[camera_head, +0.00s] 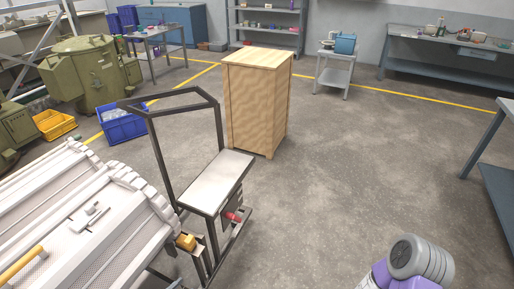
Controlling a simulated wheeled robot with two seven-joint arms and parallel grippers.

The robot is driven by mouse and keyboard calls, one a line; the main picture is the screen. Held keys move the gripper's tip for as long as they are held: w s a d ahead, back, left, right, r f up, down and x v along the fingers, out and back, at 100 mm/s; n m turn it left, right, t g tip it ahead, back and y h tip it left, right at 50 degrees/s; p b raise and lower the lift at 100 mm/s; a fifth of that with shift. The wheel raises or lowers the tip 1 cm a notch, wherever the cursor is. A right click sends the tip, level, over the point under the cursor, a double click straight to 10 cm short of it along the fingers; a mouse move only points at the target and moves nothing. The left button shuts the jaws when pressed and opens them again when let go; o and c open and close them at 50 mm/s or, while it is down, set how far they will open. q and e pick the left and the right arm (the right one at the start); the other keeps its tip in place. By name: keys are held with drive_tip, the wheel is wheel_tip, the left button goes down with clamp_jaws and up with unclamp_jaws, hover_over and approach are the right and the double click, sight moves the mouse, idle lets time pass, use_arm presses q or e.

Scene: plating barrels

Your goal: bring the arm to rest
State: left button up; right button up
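Neither gripper shows in the head view. A grey and purple arm link of mine (415,262) is at the bottom right edge. Its gripper is out of the picture. A white plating barrel (95,215) with ribbed edges lies at the lower left. A small white latch-like part (88,214) and a yellow handle (22,264) are on it. A dark metal frame with a light flat top (217,182) stands beside the barrel's right end. A red part (233,216) and a yellow block (186,242) are low on that side.
A wooden cabinet (256,105) stands in the middle. A blue crate (122,125) and a yellow crate (54,124) are on the floor at left. A workbench (450,45) stands at the back right, a grey table (492,150) at the right edge. The floor right of centre is clear.

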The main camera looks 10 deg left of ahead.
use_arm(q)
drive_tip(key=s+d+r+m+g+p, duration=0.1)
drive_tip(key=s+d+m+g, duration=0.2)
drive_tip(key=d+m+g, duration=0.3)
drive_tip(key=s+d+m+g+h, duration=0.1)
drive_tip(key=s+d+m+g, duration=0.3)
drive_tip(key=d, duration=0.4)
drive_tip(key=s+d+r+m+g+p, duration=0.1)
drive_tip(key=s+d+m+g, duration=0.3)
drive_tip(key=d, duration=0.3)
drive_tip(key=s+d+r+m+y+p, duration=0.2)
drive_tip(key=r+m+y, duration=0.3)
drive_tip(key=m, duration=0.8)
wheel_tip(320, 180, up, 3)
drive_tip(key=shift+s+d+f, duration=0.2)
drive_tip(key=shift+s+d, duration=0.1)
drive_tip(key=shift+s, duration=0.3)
